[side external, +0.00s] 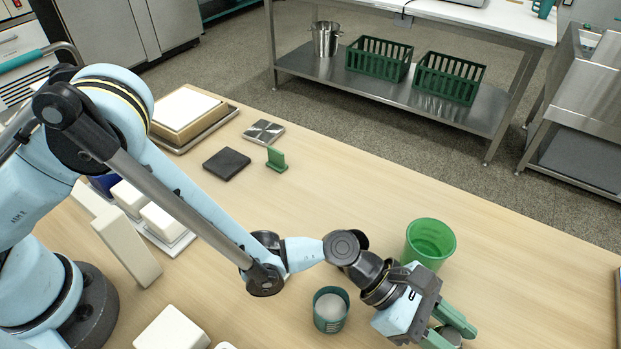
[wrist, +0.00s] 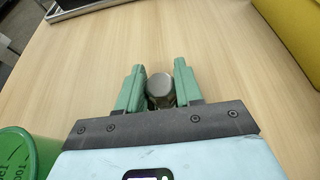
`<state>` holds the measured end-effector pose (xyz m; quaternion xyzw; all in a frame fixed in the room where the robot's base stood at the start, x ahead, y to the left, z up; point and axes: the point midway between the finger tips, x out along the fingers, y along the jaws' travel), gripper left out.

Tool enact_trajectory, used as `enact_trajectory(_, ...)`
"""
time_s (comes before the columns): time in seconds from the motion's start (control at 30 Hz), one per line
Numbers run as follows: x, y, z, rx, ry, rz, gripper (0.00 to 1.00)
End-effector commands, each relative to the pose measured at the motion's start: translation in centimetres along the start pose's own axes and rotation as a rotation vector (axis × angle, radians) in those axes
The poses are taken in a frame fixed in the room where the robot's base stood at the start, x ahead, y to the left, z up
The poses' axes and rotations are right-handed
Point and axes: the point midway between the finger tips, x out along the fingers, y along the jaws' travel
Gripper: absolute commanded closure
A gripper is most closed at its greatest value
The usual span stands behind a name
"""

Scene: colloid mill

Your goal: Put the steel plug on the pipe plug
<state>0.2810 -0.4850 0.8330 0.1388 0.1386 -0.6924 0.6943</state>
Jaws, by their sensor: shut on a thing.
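My gripper (wrist: 159,88) has green fingers and is shut on the steel plug (wrist: 160,88), a grey rounded metal piece seen between the fingers in the wrist view. In the side view my gripper (side external: 452,327) is low over the front right of the table, in front of the green bucket. The plug's lower part is hidden, and I cannot tell whether it touches the table. I cannot make out the pipe plug in either view.
The green bucket (side external: 430,246) and a teal cup (side external: 330,312) with white contents stand near my gripper. A dark pad (side external: 227,163), a steel square (side external: 263,132) and a green bracket (side external: 277,160) lie farther back. A yellow thing (wrist: 297,30) shows in the wrist view.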

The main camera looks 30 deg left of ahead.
Motion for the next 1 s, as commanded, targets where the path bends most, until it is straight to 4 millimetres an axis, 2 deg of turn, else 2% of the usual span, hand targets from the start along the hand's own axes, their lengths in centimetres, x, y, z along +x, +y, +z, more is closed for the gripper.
enact_trajectory(0.17, -0.5, 0.0, 1.1, 0.001, 0.001, 0.000, 1.00)
enact_trajectory(0.33, -1.6, 0.0, 3.8, 0.000, -0.001, 0.001, 1.00)
enact_trajectory(0.5, -2.5, -4.4, 5.9, 0.001, -0.001, -0.004, 1.00)
enact_trajectory(0.7, -3.5, -8.2, 8.0, 0.001, -0.002, -0.003, 1.00)
enact_trajectory(0.9, -4.0, -10.6, 9.3, 0.000, -0.002, -0.002, 1.00)
enact_trajectory(1.0, -4.3, -11.1, 9.7, -0.001, -0.002, 0.002, 1.00)
